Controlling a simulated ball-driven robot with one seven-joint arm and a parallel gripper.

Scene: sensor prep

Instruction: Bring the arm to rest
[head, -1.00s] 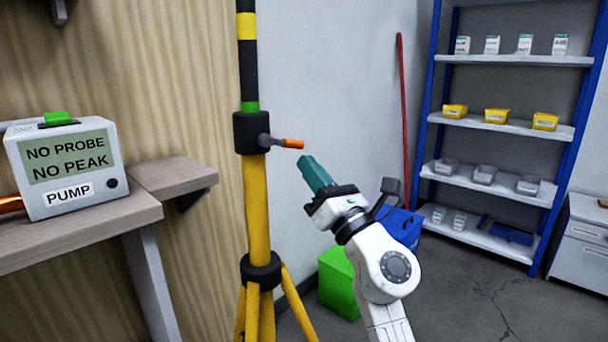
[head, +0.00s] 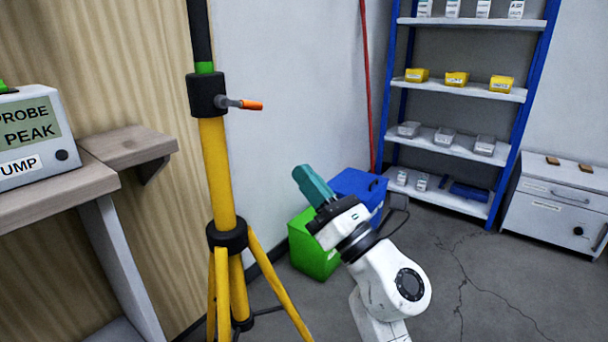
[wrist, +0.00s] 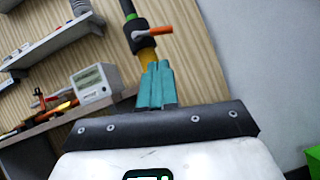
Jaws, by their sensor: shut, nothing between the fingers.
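My gripper (head: 305,176) is at the end of my white arm, with teal fingers pressed together and nothing between them. In the head view it points up and to the left, in front of the green box and right of the yellow tripod stand (head: 217,170). It appears apart from the stand. In the wrist view the shut teal fingers (wrist: 156,84) overlap the lower part of the stand's pole, below the black clamp (wrist: 134,36) with its orange-tipped handle.
A shelf (head: 100,180) at left holds the pump box (head: 35,140). A green box (head: 312,250) and a blue box (head: 358,190) stand behind my gripper. A blue-framed rack (head: 455,145) and a grey cabinet (head: 555,205) stand at right. Floor at the lower right is clear.

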